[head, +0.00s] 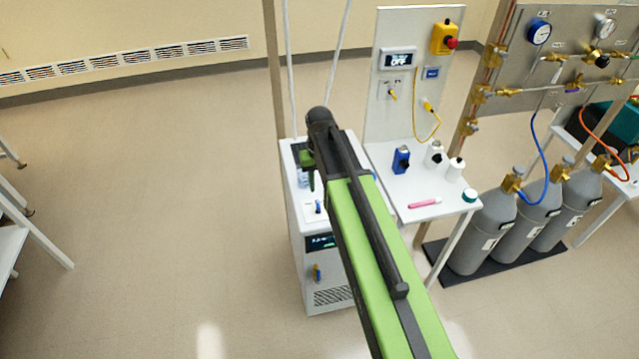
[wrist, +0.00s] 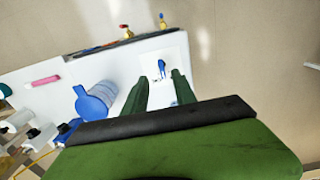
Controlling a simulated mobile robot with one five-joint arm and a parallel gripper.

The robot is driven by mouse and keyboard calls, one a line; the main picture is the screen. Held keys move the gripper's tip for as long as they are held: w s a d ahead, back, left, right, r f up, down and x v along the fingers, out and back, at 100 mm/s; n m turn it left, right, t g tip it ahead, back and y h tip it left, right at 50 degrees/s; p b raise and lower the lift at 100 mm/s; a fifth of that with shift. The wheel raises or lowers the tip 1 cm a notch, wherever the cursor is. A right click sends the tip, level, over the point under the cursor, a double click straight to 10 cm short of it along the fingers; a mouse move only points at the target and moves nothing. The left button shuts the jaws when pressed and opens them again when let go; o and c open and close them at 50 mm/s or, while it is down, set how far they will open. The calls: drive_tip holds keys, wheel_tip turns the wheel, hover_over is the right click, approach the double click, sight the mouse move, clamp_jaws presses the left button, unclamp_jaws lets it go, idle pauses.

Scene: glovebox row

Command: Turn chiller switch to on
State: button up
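The chiller (head: 308,240) is a white cabinet with a dark display on its front. A white plate on its top carries a small blue switch (head: 318,207). The blue switch also shows in the wrist view (wrist: 162,66), just beyond and between my fingertips. I cannot read its on or off position. My gripper (wrist: 158,82) is open, its two green fingers apart with nothing between them. In the head view my gripper (head: 308,170) is above the chiller's back part, partly hidden by my arm. Whether a finger touches the plate is unclear.
A blue-capped clear container (wrist: 95,100) stands close left of my fingers. A yellow and blue fitting (head: 317,272) sits on the chiller's front. The bench (head: 400,192) at right holds small bottles and a pink marker (head: 425,203). Grey gas cylinders (head: 482,232) stand beyond. Floor at left is clear.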

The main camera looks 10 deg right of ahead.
wheel_tip(320, 180, up, 6)
drive_tip(key=p, duration=0.4)
